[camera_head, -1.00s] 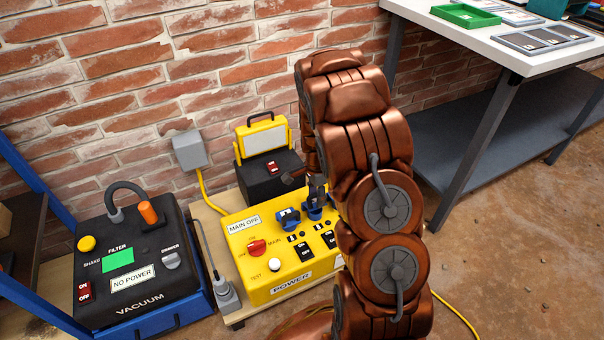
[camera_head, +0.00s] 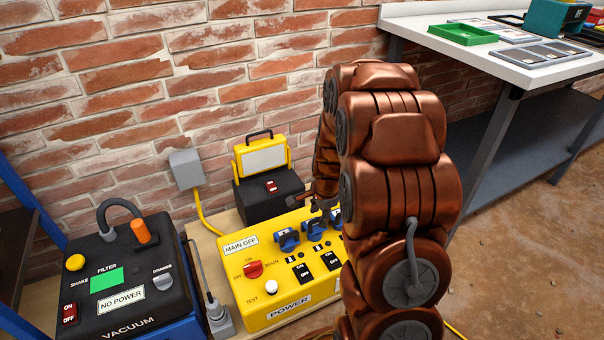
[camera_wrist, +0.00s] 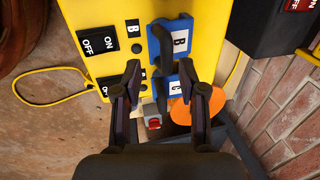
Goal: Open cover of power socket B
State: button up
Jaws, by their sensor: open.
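The yellow power box (camera_head: 262,292) stands low by the brick wall, with a row of blue socket covers on its top. In the wrist view the blue cover marked B (camera_wrist: 178,40) looks shut, and the blue cover marked C (camera_wrist: 173,90) is just below it. My gripper (camera_wrist: 160,68) is open and empty. In the head view my gripper (camera_head: 322,205) is small and partly hidden by my arm, above the sockets.
The black lamp case (camera_head: 268,193) stands right behind the power box. The vacuum unit (camera_head: 128,280) is at the left, and a grey plug (camera_head: 219,318) stands between them. A white workbench (camera_head: 470,48) is at the right. A yellow cable (camera_wrist: 45,85) loops beside the box.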

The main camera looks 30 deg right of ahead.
jog(key=s+a+r+n+p, duration=0.2)
jog(key=a+r+p, duration=0.1)
jog(key=r, duration=0.5)
jog(key=s+a+r+n+p, duration=0.2)
jog(key=s+a+r+p, duration=0.1)
jog(key=r+p, duration=0.3)
jog(key=s+a+r+n+g+p, duration=0.1)
jog(key=a+r+p, duration=0.3)
jog(key=r, duration=0.6)
jog(key=shift+s+a+n+y+p, duration=0.15)
jog(key=shift+s+n+y+p, duration=0.25)
jog(key=shift+s+n+p, duration=0.25)
